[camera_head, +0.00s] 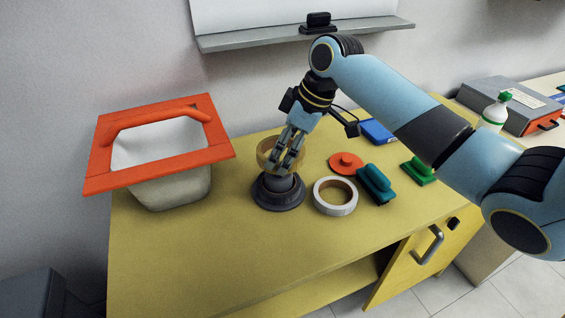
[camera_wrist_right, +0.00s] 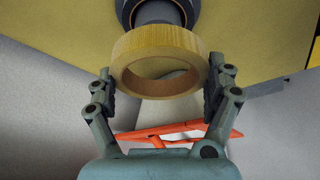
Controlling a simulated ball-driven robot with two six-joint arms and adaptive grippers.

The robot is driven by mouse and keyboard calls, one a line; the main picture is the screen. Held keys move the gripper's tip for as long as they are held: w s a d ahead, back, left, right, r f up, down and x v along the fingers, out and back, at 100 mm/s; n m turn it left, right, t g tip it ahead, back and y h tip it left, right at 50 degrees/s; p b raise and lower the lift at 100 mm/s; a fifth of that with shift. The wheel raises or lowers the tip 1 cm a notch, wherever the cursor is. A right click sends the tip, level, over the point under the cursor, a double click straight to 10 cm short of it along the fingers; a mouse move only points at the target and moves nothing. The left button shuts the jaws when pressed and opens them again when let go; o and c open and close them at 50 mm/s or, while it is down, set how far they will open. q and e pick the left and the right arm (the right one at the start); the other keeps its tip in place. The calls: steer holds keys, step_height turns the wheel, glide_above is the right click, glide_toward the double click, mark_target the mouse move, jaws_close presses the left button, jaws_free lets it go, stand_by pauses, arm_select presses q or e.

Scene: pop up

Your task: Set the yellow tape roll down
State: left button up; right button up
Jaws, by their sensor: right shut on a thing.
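The yellow tape roll (camera_head: 263,154) is a tan-yellow ring held by my right gripper (camera_head: 287,158). In the right wrist view the roll (camera_wrist_right: 150,45) sits between the two fingers of the gripper (camera_wrist_right: 160,84), which press on its outer sides. In the head view it appears above a dark grey round stand (camera_head: 278,199) with an upright post. The fingers hide part of the roll, and I cannot tell whether it touches the post. In the wrist view the stand (camera_wrist_right: 158,12) shows behind the roll. My left gripper is out of view.
A white tape roll (camera_head: 335,196), an orange-red disc (camera_head: 346,162), a teal block with a handle (camera_head: 375,184) and a green one (camera_head: 420,171) lie right of the stand. A red-rimmed bin (camera_head: 170,183) stands left. The yellow table's (camera_head: 220,255) front is clear.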

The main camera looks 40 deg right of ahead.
steer(key=shift+w+a+f, duration=0.1)
steer(key=shift+w+f, duration=0.1)
steer(key=shift+w, duration=0.05)
steer(key=shift+f, duration=2)
steer(key=shift+f, duration=0.6)
steer(key=o, duration=1)
steer(key=shift+r, duration=0.15)
